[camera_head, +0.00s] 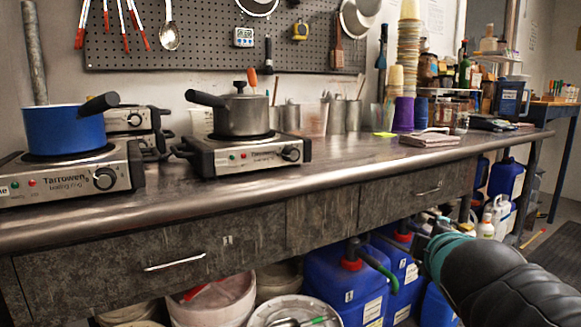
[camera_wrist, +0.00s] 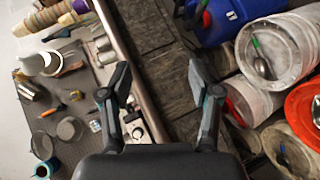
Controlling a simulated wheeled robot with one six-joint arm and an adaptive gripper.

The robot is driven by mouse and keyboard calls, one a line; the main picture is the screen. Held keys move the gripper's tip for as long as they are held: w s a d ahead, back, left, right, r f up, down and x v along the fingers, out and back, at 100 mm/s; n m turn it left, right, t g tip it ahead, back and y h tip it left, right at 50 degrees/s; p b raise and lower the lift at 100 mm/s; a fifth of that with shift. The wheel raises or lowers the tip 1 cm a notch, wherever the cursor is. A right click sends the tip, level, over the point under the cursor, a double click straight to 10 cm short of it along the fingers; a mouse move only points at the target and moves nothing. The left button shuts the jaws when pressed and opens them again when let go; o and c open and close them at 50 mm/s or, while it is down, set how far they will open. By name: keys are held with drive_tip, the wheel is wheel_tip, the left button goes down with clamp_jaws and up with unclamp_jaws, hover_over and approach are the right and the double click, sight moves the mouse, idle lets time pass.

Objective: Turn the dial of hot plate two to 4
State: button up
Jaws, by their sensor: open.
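Two hot plates stand at the counter's front. The left hot plate (camera_head: 70,180) carries a blue pot (camera_head: 66,128); a cut-off tag on it seems to end in "ne". The middle hot plate (camera_head: 250,156) carries a lidded steel pot (camera_head: 242,114). Each has a black dial on its front: the left dial (camera_head: 104,178) and the middle dial (camera_head: 290,154). I cannot read the dial settings or a number two. My gripper (camera_wrist: 158,82) is open and empty, in front of the drawers, right of and below the hot plates, touching nothing visible. In the head view its fingers are mostly unclear.
Another hot plate (camera_head: 136,120) stands behind. A folded cloth (camera_head: 425,139) and stacked cups (camera_head: 408,60) are on the counter (camera_head: 345,165) to the right. Blue canisters (camera_head: 340,280) and white buckets (camera_head: 215,300) sit below. A drawer handle (camera_head: 175,262) sticks out.

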drive_tip(key=w+a+r+n+t+y+b, duration=0.2)
drive_tip(key=w+a+r+n+t+y, duration=0.15)
drive_tip(key=w+r+n, duration=0.5)
drive_tip(key=n+g+y+b, duration=0.2)
drive_tip(key=n+y, duration=0.7)
drive_tip(key=n, duration=1.5)
approach(294, 154)
drive_tip(key=shift+m, duration=0.35)
drive_tip(key=x, duration=0.8)
drive_tip(key=shift+w+a, duration=0.15)
drive_tip(key=shift+w, duration=0.2)
drive_tip(key=c, duration=1.1)
